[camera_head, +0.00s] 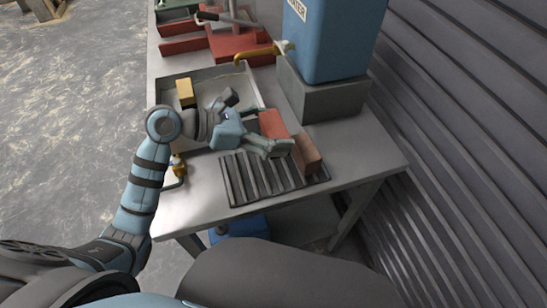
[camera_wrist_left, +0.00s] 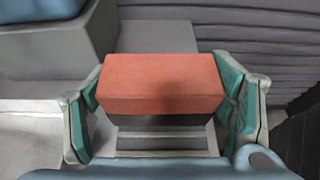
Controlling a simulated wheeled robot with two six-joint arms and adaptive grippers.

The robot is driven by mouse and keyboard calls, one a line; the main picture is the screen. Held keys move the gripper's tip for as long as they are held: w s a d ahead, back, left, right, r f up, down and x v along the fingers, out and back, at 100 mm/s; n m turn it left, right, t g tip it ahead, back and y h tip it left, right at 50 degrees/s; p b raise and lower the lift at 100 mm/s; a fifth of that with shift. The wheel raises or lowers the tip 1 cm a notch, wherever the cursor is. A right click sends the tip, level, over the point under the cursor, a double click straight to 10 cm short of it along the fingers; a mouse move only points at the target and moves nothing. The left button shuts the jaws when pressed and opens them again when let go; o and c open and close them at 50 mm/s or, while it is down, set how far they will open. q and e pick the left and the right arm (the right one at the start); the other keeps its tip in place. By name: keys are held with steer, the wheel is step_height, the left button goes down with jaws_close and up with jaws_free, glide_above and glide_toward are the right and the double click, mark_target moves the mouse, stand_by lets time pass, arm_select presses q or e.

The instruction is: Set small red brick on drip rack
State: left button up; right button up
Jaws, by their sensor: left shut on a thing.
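My left gripper (camera_head: 278,146) reaches over the right part of the dark slatted drip rack (camera_head: 245,186). It is shut on a small red brick (camera_wrist_left: 163,84), with one finger at each end of it in the left wrist view. In the head view red (camera_head: 271,123) shows just beyond the fingers, and a darker brownish-red face (camera_head: 307,155) shows to their right. The fingers hide where these meet. The rack's slats (camera_wrist_left: 160,135) show below the brick in the wrist view. I cannot tell whether brick and rack touch. My right gripper is not in view.
A shallow grey tray (camera_head: 217,72) with a yellow block (camera_head: 185,91) lies behind the rack. A blue water tank (camera_head: 334,35) stands on a grey block (camera_head: 322,95) at the back right. Red trays (camera_head: 240,46) are farther back. The table's right front corner is clear.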

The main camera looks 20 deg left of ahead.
arm_select(q)
step_height(320, 180, down, 4)
steer(key=shift+f, duration=0.25)
steer(key=f, duration=0.1)
steer(key=f+b, duration=0.1)
steer(key=f, duration=0.2)
steer(key=shift+s+d, duration=0.1)
steer(key=shift+s, duration=0.2)
steer(key=shift+f, duration=0.3)
steer(key=shift+w, duration=0.15)
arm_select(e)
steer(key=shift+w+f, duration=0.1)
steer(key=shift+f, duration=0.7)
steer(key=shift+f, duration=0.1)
arm_select(q)
steer(key=o, duration=1.5)
